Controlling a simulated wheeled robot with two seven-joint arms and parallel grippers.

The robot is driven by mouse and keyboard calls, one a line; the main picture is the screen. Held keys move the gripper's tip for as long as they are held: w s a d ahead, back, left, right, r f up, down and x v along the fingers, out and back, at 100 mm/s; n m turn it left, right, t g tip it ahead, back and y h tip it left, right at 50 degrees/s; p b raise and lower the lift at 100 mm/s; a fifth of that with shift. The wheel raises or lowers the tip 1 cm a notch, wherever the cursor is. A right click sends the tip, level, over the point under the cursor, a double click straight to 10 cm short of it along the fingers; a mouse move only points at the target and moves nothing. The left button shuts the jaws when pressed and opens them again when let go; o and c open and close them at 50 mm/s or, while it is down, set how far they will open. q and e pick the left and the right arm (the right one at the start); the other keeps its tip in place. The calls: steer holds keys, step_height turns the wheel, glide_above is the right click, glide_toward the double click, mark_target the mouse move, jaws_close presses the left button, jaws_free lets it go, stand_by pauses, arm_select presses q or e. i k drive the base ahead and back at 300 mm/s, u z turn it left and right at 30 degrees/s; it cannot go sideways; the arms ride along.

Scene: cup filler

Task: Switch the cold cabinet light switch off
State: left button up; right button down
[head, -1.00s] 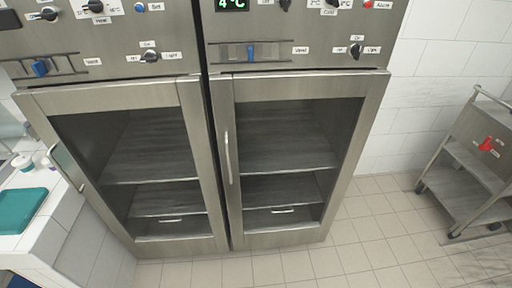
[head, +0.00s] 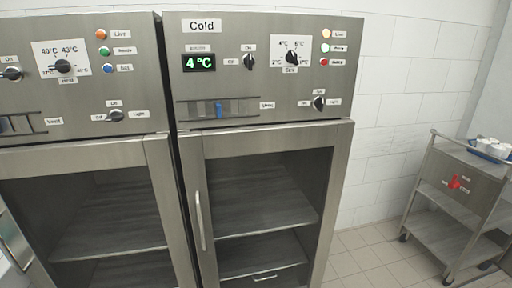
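The cold cabinet (head: 262,135) stands at the centre, marked by a "Cold" sign (head: 202,26) at its top. Its light switch (head: 319,103) is a black rotary knob at the lower right of the control panel. Small labels sit above it, to its left and to its right, the right one seeming to read "Light". The knob looks roughly upright, toward the upper label. The cabinet's inside shows dim grey shelves through the door. Neither of my grippers is in view.
The cold panel also holds a green 4 °C display (head: 199,63), a power knob (head: 249,62), a temperature dial (head: 291,57) and a blue vent slider (head: 219,110). A similar warm cabinet (head: 85,140) adjoins on the left. A steel cart (head: 455,205) stands at the right.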

mark_target(319, 103)
steer(key=z, duration=0.55)
steer(key=k, duration=1.35)
steer(key=z, duration=1)
steer(key=i, duration=0.65)
steer(key=z, duration=0.85)
steer(key=i, duration=1.35)
steer(key=u, duration=0.45)
steer(key=i, duration=0.8)
steer(key=u, duration=1.4)
steer(key=i, duration=0.5)
steer(key=u, duration=0.45)
